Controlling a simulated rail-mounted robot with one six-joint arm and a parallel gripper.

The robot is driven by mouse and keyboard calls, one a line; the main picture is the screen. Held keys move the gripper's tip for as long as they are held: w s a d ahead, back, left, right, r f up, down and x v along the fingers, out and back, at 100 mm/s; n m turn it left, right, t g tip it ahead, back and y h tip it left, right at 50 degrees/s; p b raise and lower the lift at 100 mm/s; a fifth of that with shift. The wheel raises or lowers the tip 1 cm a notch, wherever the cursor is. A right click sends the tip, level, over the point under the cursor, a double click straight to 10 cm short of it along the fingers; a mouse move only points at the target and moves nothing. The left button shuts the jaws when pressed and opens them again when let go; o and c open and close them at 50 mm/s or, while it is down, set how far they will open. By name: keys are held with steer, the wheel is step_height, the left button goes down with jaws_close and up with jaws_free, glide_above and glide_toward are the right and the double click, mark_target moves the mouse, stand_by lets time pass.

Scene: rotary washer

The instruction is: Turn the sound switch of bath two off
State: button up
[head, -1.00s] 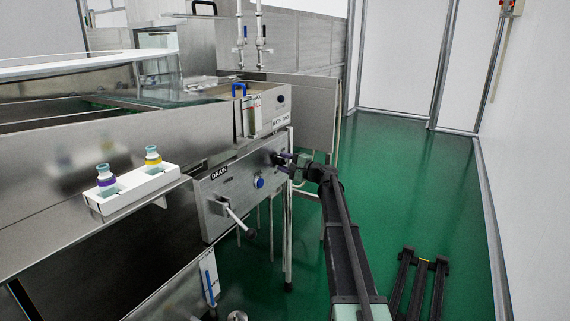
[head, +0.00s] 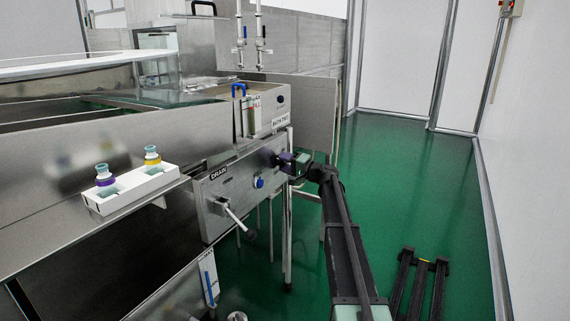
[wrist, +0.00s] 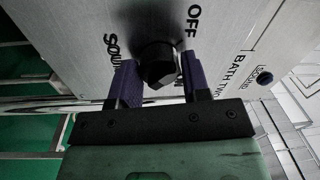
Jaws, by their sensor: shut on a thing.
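The sound switch of bath two (wrist: 157,66) is a black knob on a steel panel in the wrist view, with the lettering "OFF", a partly hidden "SOUND" and "BATH TWO" around it. My gripper (wrist: 160,84) has its two purple fingers on either side of the knob and is shut on it. I cannot tell which position the knob points to. In the head view my gripper (head: 288,162) is at the right end of the front panel (head: 225,185), where it hides the knob.
A white holder (head: 140,190) with two capped bottles sits on the ledge to the left. Open green floor (head: 380,180) lies to the right.

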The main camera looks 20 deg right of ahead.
steer(key=o, duration=0.9)
steer(key=shift+c, duration=0.2)
steer(key=v, duration=1)
steer(key=shift+s+d+b, duration=0.25)
steer(key=shift+s+b, duration=0.05)
steer(key=shift+b, duration=0.1)
steer(key=shift+f, duration=0.1)
